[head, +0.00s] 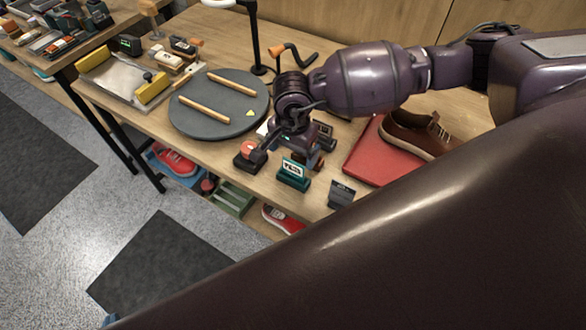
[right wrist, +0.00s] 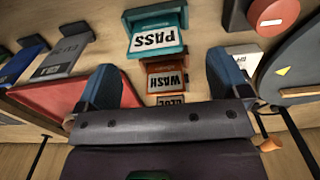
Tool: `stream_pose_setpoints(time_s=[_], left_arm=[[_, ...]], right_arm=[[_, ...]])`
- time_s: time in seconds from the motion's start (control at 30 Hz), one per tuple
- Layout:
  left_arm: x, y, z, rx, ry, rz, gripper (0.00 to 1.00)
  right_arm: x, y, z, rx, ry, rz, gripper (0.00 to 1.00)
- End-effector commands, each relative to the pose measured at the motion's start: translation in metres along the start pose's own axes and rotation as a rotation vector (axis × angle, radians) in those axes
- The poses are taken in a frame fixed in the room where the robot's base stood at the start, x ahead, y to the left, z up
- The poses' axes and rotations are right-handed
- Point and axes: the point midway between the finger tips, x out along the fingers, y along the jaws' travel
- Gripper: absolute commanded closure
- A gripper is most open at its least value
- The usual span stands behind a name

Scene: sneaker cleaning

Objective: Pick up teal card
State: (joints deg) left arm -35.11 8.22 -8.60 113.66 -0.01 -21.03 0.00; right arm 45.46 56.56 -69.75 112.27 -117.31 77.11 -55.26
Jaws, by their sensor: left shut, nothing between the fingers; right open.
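The teal card (head: 293,168), marked PASS, stands in a teal holder at the front of the workbench. In the right wrist view the teal card (right wrist: 156,38) appears upside down at the top middle, just beyond the fingertips. My right gripper (head: 286,156) is over the bench just behind the card, angled down. In its wrist view the blue fingers of the right gripper (right wrist: 162,64) are spread, with no card held between them. My left gripper is not in view.
An orange WASH card (right wrist: 166,82) stands close to the teal one. A red button (head: 248,149), a dark card (head: 341,194), a red mat (head: 368,160), a brown shoe (head: 415,135) and a grey turntable (head: 215,118) surround the spot. A large dark body part of mine fills the lower right.

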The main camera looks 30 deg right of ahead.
Motion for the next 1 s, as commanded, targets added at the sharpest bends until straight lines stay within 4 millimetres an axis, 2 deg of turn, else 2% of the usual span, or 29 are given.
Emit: stream_pose_setpoints(time_s=[0.23, 0.5, 0.83, 1.0], left_arm=[[-0.001, 0.000, -0.008, 0.001, 0.009, 0.001, 1.00], [-0.004, -0.001, -0.012, 0.001, 0.006, 0.001, 1.00], [-0.005, -0.001, -0.009, -0.001, 0.000, 0.000, 1.00], [-0.005, -0.001, -0.008, -0.002, -0.001, 0.000, 1.00]], right_arm=[[0.020, 0.003, 0.003, 0.000, -0.002, 0.002, 0.06], [0.054, 0.006, 0.006, 0.000, 0.000, 0.001, 0.06], [0.061, 0.006, 0.006, 0.000, 0.000, 0.000, 0.06], [0.061, 0.006, 0.006, 0.000, 0.000, 0.000, 0.31]])
